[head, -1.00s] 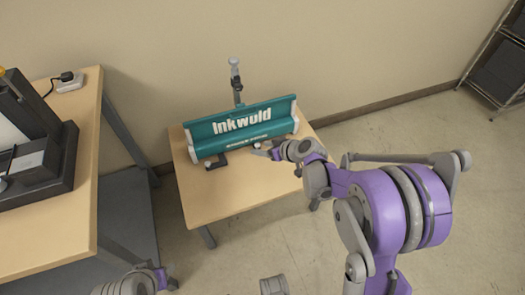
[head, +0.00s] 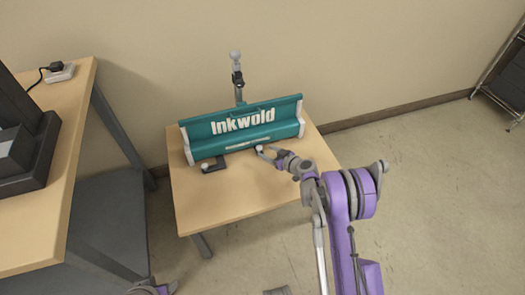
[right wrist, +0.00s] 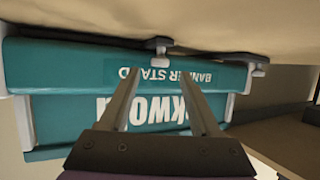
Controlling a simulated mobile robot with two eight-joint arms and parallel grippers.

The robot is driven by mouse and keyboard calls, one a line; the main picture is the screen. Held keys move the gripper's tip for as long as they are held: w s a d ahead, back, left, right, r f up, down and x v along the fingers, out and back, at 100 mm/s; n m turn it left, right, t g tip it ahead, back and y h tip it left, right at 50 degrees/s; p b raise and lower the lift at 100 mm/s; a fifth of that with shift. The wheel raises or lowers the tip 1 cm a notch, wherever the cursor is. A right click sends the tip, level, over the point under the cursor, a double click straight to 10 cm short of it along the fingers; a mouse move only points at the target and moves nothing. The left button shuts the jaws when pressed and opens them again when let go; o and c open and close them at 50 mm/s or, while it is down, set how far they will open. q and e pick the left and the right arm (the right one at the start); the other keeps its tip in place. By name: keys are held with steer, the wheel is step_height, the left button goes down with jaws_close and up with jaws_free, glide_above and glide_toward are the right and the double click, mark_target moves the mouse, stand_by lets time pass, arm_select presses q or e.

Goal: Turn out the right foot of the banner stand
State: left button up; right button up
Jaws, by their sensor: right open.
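The teal banner stand (head: 230,125) with white end caps and "Inkwold" lettering lies along the small table; it shows upside down in the right wrist view (right wrist: 60,85). Its dark left foot (head: 216,163) juts out in front of the base, with a pale knob at its end. The right foot's pale knob (head: 259,148) shows beside my right gripper (head: 265,154); the rest is partly hidden. In the right wrist view a dark foot with a knob (right wrist: 160,46) lies just beyond the fingertips. My right gripper is open and empty. Only a bit of my left arm shows at the bottom edge.
The small wooden table (head: 225,200) is clear in front of the stand. A grey post (head: 237,75) rises behind the stand. A larger bench (head: 45,200) with a dark machine (head: 25,140) stands at left. A wire rack (head: 505,80) is at far right.

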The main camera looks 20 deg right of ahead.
mark_target(260, 148)
steer(key=shift+b+x, duration=0.3)
steer(key=shift+x, duration=1.65)
jaws_close()
